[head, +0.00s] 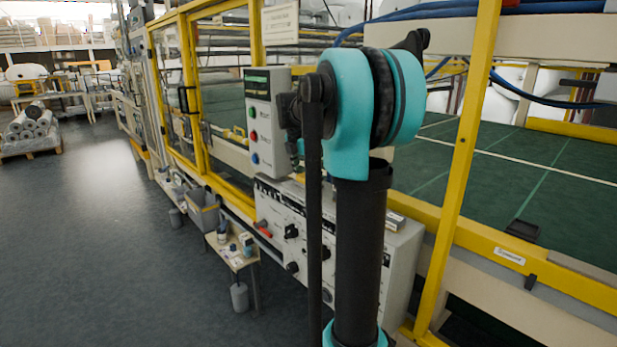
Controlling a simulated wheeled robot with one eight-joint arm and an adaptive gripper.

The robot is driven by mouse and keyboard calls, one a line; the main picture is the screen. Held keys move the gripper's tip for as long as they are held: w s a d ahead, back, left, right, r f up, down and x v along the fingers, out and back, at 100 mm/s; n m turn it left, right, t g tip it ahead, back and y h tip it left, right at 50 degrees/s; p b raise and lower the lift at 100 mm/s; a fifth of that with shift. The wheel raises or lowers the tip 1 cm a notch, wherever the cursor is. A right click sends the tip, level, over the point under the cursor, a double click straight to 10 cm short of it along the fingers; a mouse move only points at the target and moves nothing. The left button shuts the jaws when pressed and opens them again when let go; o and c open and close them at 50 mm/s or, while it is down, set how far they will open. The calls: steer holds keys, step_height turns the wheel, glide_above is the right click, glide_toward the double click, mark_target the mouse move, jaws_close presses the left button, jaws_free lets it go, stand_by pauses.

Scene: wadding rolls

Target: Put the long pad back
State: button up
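I cannot pick out a long pad in the head view. My arm, with teal joints and black links, stands in front of the machine and covers part of it. My gripper does not show clearly in this view. A small low table (238,262) with several small items on it stands on the floor beside the machine; the items are too small to tell apart.
A yellow-framed machine (465,160) with a green bed (575,190) fills the right. Its control box (265,125) is left of my arm. A grey bin (203,215) stands beside it. Rolls (30,120) lie on a pallet far left. The left floor (90,240) is clear.

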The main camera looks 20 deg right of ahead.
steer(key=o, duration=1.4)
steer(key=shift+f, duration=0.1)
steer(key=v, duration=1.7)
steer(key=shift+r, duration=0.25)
